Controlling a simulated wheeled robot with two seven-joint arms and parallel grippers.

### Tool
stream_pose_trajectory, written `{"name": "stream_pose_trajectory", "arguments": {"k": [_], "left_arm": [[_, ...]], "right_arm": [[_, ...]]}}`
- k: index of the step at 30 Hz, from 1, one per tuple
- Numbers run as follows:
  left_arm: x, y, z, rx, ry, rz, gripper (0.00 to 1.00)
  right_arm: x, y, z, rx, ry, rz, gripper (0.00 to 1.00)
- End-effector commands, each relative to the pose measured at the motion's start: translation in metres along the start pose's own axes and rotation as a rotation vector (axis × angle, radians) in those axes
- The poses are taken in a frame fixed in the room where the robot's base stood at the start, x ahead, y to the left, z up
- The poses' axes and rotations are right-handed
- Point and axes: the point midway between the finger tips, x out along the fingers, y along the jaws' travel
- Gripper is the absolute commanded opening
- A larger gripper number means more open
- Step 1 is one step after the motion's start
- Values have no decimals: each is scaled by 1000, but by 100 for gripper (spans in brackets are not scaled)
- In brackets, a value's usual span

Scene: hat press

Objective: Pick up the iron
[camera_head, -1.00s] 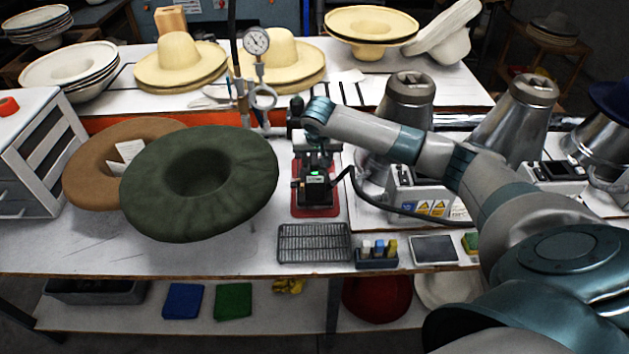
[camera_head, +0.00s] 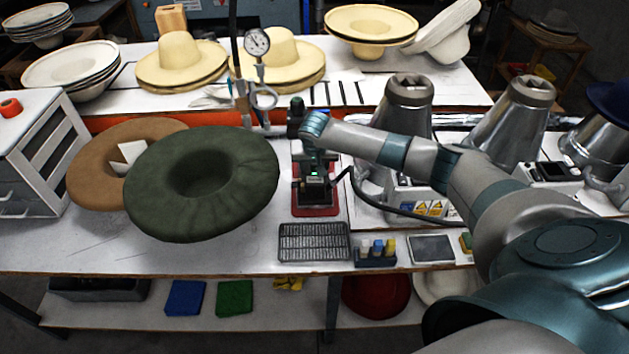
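The iron (camera_head: 314,187) is a dark, boxy device with a small green light. It sits on a red mat (camera_head: 315,211) in the middle of the table, with a dark cord running off to its right. My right arm reaches in from the right, and my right gripper (camera_head: 310,158) points down at the top of the iron. The gripper's dark fingers blend with the iron's upper part, so I cannot tell whether they are open or closed on it. My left gripper is not in view.
A dark green hat (camera_head: 205,222) and a brown hat (camera_head: 88,180) lie left of the iron. A wire rack (camera_head: 314,242) and a small holder (camera_head: 376,262) are in front. A pressure gauge (camera_head: 257,42) stands behind. Metal hat forms (camera_head: 517,122) stand to the right.

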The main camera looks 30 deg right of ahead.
Motion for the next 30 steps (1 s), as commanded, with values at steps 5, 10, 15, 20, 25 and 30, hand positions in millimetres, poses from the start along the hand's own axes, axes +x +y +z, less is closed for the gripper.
{"name": "stream_pose_trajectory", "arguments": {"k": [5, 10, 15, 20, 25, 30], "left_arm": [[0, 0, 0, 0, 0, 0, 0], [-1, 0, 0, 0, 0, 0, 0], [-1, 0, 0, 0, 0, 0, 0], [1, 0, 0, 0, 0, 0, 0], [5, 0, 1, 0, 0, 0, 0], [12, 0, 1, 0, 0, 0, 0]], "right_arm": [[0, 0, 0, 0, 0, 0, 14], [-4, -1, -4, 2, 7, -4, 0], [-3, -1, -4, 2, 6, -4, 0], [-4, -1, -5, 2, 6, -3, 0], [-11, -1, -8, 2, 7, -5, 0], [-25, -2, -14, 3, 9, -6, 0]]}}
